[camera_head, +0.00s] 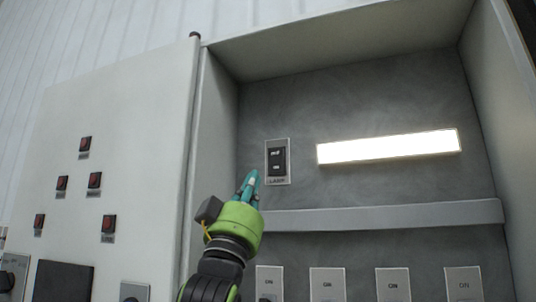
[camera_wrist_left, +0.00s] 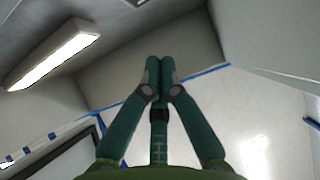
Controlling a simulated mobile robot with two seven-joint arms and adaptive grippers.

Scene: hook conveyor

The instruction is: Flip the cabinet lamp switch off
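The lamp switch (camera_head: 278,161) is a black rocker on a light plate with a label, on the grey back wall of the open cabinet. The cabinet lamp (camera_head: 388,147) is a long bar to the right of the switch and is lit; it also shows in the left wrist view (camera_wrist_left: 52,55). My left gripper (camera_head: 252,176) is just left of and below the switch plate. Its teal fingers are together and hold nothing in the left wrist view (camera_wrist_left: 160,62). I cannot tell whether the fingertips touch the wall. My right gripper is not in view.
A grey ledge (camera_head: 385,215) crosses the cabinet below the switch, with several labelled plates (camera_head: 327,284) under it. The open cabinet door (camera_head: 125,120) at left carries several red buttons. The cabinet's left side wall (camera_head: 215,125) is close to my left gripper.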

